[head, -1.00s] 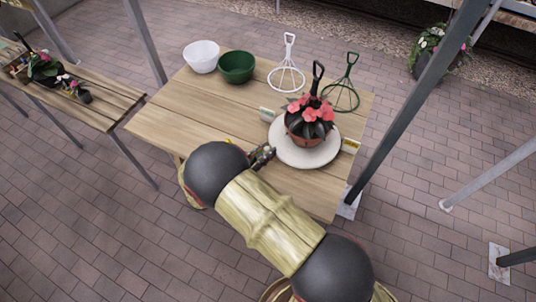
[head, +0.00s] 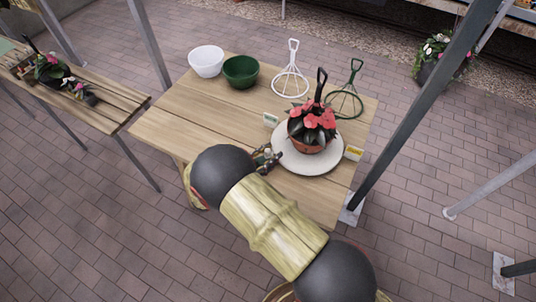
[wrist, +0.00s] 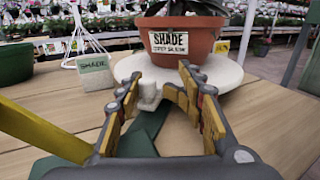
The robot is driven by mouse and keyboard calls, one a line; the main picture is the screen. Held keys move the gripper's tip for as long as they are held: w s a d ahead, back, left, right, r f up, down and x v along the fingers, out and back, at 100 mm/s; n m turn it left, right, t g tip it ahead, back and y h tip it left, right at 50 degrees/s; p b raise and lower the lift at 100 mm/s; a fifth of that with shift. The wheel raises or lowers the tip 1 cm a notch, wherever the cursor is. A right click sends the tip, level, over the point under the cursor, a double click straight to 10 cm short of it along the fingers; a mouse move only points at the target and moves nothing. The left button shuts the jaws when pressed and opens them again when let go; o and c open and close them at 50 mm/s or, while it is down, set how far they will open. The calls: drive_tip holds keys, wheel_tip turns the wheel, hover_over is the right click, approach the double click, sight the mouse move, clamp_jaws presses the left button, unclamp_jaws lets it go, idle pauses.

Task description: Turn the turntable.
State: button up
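The turntable is a white round disc (head: 284,163) on the wooden table, bearing a terracotta pot (head: 303,146) of pink flowers. In the wrist view, the disc (wrist: 232,77) lies just ahead, and the pot (wrist: 205,44) carries a "SHADE" label. A small white tab (wrist: 148,94) stands at the disc's near edge. My gripper (wrist: 157,88) is open, with the tab between or just beyond its fingertips; I cannot tell whether they touch it. In the head view, my gripper (head: 270,157) is at the disc's left edge, partly hidden by my arm.
A "SHADE" card (wrist: 95,73) stands left of the disc, a yellow card (head: 354,153) right. White (head: 206,62) and green (head: 240,72) bowls and white (head: 291,82) and green (head: 346,101) wire hangers are farther back. A grey post (head: 411,116) rises at the right. The table's left is clear.

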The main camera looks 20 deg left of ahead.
drive_tip(key=shift+s+a+f, duration=0.1)
drive_tip(key=shift+s+a, duration=0.05)
drive_tip(key=shift+s, duration=0.05)
idle(0.4)
drive_tip(key=shift+s+a, duration=0.1)
drive_tip(key=v, duration=1.1)
drive_tip(key=shift+s+a, duration=0.15)
drive_tip(key=shift+s, duration=0.1)
